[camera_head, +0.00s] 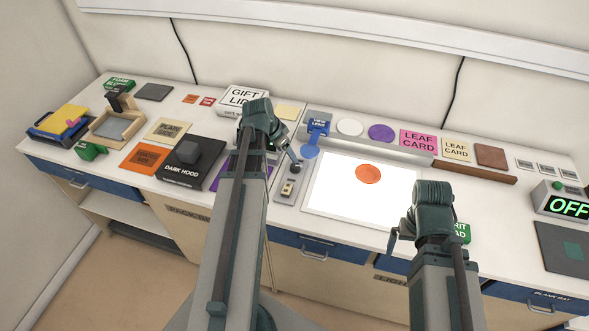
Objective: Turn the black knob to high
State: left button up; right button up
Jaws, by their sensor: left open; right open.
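A narrow grey control strip (281,196) runs along the left edge of the lit white panel. A small dark round part (295,168) on it looks like the black knob; its pointer and any marks are too small to read. A small switch with a pale plate (287,189) sits nearer the front of the strip. My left gripper (287,151) is open just above and behind the knob, partly hidden by its own wrist; I cannot tell whether it touches.
The lit panel (335,195) holds an orange disc (368,174). A blue-handled tool (317,128) stands behind the strip. A dark hood box (187,164) is to the left. A display reading OFF (566,205) is at the far right. My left forearm hides part of the bench.

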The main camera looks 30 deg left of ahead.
aim_at(295, 166)
pick_arm(q)
jog(key=b+x, duration=0.8)
jog(key=x, duration=0.2)
grip_shut()
jog(key=shift+s, duration=0.1)
jog(key=n+y, duration=0.2)
jog(key=n, duration=0.2)
jog(key=shift+d+n, duration=0.15)
jog(key=shift+n, duration=0.15)
jog(key=n, duration=0.2)
jog(key=n+y, duration=0.1)
jog(key=n, duration=0.2)
jog(key=shift+g+y, duration=0.3)
dwell(0.3)
